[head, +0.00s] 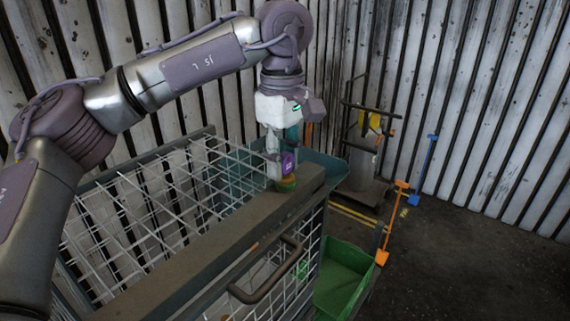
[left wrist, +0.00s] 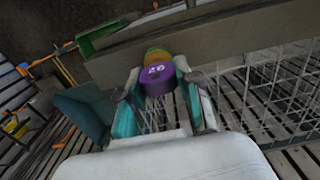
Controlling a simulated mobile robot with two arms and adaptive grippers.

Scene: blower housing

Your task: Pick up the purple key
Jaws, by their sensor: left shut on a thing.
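The purple key (head: 288,164) is a small, thick purple piece with pale markings on its face. It also shows in the left wrist view (left wrist: 157,80), between the fingertips. My left gripper (head: 280,161) points down above the grey top beam of the wire cage and is shut on the purple key. In the left wrist view the fingers (left wrist: 158,77) sit on either side of it. A yellow-green and orange round piece (head: 286,184) is just beneath the key, at the beam. I cannot tell whether the two touch. My right gripper is not in view.
The wire cage (head: 150,215) has a grey top beam (head: 215,235) and a brown handle (head: 262,284). A green bin (head: 345,268) is at its right side. A trolley (head: 362,185) and blue and orange long-handled tools stand farther back. Dark floor at right is open.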

